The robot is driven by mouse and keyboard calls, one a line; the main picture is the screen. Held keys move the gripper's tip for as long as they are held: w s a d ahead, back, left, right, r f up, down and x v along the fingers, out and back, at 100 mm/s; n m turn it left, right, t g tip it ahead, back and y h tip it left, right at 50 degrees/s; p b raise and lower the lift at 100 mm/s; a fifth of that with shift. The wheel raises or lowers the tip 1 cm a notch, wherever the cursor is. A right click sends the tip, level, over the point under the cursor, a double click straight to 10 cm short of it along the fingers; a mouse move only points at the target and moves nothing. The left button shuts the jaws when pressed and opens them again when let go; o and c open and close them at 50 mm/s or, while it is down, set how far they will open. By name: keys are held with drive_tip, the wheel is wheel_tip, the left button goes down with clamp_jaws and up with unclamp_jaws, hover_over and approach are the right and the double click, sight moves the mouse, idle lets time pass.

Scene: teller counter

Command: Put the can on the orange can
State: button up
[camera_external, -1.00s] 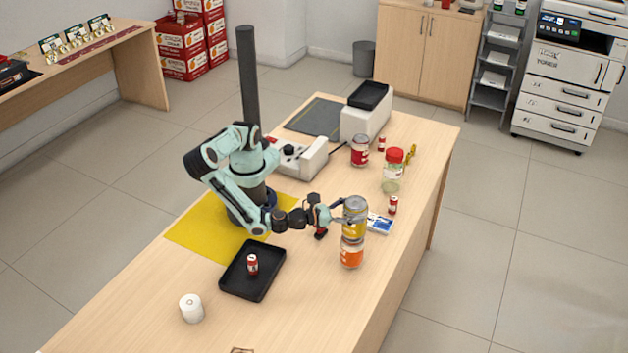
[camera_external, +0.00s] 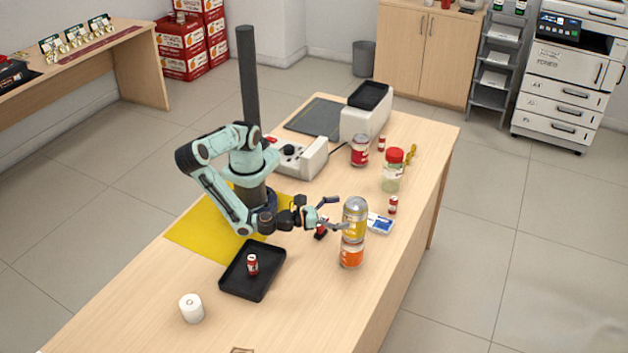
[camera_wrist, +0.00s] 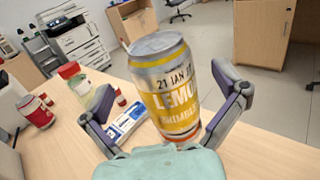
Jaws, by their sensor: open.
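A yellow and silver lemon can (camera_external: 354,218) stands upright on top of the orange can (camera_external: 351,253) on the counter. In the wrist view the lemon can (camera_wrist: 166,85) is between and beyond the spread fingers, and the orange can is mostly hidden behind it and my gripper. My gripper (camera_external: 341,213) is open and empty, just left of the lemon can in the external view. The fingers appear apart from the can.
A blue-white packet (camera_external: 379,223) lies behind the stack, near a small red can (camera_external: 393,205) and a red-lidded jar (camera_external: 393,170). A larger red can (camera_external: 360,150) stands farther back. A black tray (camera_external: 252,284) holds a small can. Right-front counter is clear.

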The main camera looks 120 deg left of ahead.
drive_tip(key=v, duration=0.8)
drive_tip(key=s+a+f+n+g+h, duration=0.1)
drive_tip(key=s+a+n+g, duration=0.2)
drive_tip(key=a+n+g, duration=0.35)
drive_tip(key=s+a+f+n+g+h, duration=0.1)
drive_tip(key=s+a+n+g+h, duration=0.1)
drive_tip(key=a+n+g, duration=0.45)
drive_tip(key=s+r+n+h, duration=0.4)
drive_tip(key=s+n, duration=0.1)
drive_tip(key=n, duration=0.3)
drive_tip(key=s+a+r+n+g+h, duration=0.1)
drive_tip(key=s+r+n+h, duration=0.2)
drive_tip(key=s+n, duration=0.3)
drive_tip(key=shift+a+r+n+h, duration=0.35)
drive_tip(key=shift+r+n, duration=0.35)
drive_tip(key=shift+n, duration=0.4)
drive_tip(key=shift+o, duration=0.4)
drive_tip(key=shift+s, duration=0.1)
